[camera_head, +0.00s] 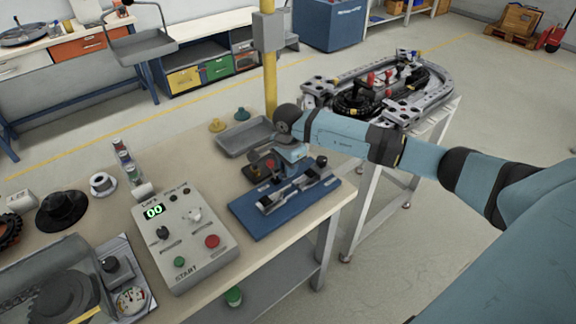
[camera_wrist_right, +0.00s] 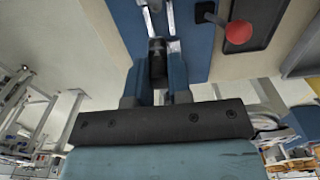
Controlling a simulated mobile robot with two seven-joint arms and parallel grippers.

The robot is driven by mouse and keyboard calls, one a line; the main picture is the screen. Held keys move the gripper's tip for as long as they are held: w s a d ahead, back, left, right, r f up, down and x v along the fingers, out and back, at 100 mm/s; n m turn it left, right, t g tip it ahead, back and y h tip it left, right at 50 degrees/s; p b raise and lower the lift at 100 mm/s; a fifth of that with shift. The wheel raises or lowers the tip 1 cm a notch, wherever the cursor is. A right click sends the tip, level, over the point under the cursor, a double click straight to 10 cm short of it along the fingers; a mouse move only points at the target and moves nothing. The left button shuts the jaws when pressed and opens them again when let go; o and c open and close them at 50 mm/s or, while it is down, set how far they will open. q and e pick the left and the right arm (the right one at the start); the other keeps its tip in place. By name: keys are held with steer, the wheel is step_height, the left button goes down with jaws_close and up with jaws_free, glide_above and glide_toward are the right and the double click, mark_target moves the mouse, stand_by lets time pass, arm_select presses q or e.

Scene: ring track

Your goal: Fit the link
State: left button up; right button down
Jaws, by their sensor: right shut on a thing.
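My right gripper (camera_head: 287,168) reaches in from the right over a blue board (camera_head: 248,220) at the bench's edge. Metal rails (camera_head: 293,195) and a black knob (camera_head: 321,161) are on the board. In the right wrist view my right gripper (camera_wrist_right: 158,75) is shut on a small dark part (camera_wrist_right: 157,52), between its two blue fingers. Silver metal pieces (camera_wrist_right: 173,22) show just beyond it on the blue board (camera_wrist_right: 197,40). I cannot tell whether the dark part is the link, or whether it touches the metal. My left gripper is not in view.
A control box (camera_head: 183,238) with a green display stands left of the board. A grey tray (camera_head: 246,137) lies behind it, near a yellow post (camera_head: 269,80). A ring track (camera_head: 430,100) stands on a separate table at the back right. A red ball knob (camera_wrist_right: 239,32) is near the gripper.

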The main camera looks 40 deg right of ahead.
steer(key=shift+f+b, duration=0.1)
steer(key=shift+b, duration=0.2)
steer(key=b, duration=0.4)
glide_above(288, 194)
step_height(288, 194, down, 5)
steer(key=shift+f, duration=0.25)
steer(key=shift+f+b, duration=0.1)
steer(key=shift+b, duration=0.65)
stand_by(1.1)
steer(key=shift+f+b, duration=0.9)
steer(key=shift+f, duration=0.25)
steer(key=c, duration=1)
jaws_free()
